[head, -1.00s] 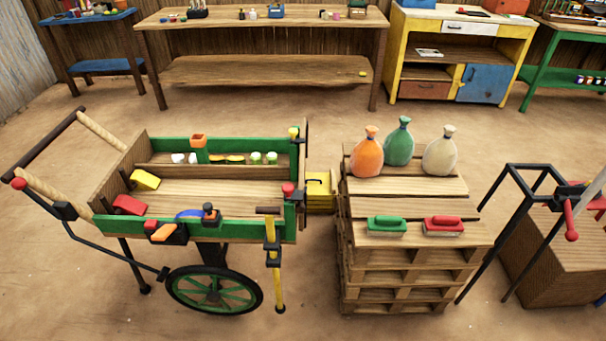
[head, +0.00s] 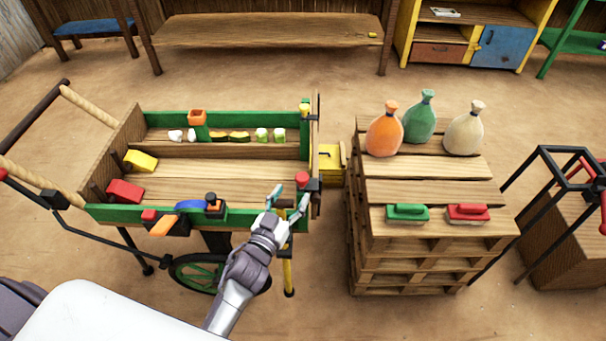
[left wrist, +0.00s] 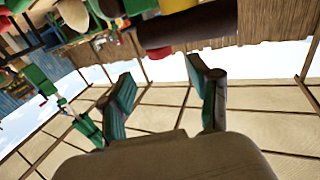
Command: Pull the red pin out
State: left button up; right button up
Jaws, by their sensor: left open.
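A red pin (head: 302,178) with a rounded red head sits at the front right corner of the green-sided cart (head: 115,213), in a dark bracket. Its shaft is hidden. My left gripper (head: 289,197) is open at this corner, its fingers spread just in front of and below the red head in the head view. I cannot tell whether a finger touches it. In the left wrist view my open fingers (left wrist: 160,72) point up toward a dark brown bar (left wrist: 186,24), with a red piece (left wrist: 158,53) at its left end. My right gripper is not in view.
A yellow upright rod (head: 289,272) hangs at the cart's front right, partly behind my left gripper. Small items and coloured blocks lie in the cart. A pallet stack (head: 430,245) with sacks and two brushes stands to the right, beyond a small gap.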

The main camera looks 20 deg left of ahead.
aim_at(302, 176)
pick_arm(q)
jog(key=w, duration=0.6)
jog(key=shift+w+d, duration=0.15)
jog(key=shift+d, duration=0.2)
jog(key=shift+w, duration=0.6)
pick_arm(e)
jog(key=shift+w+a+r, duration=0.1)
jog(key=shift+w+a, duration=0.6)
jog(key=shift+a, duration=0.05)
pick_arm(q)
grip_shut()
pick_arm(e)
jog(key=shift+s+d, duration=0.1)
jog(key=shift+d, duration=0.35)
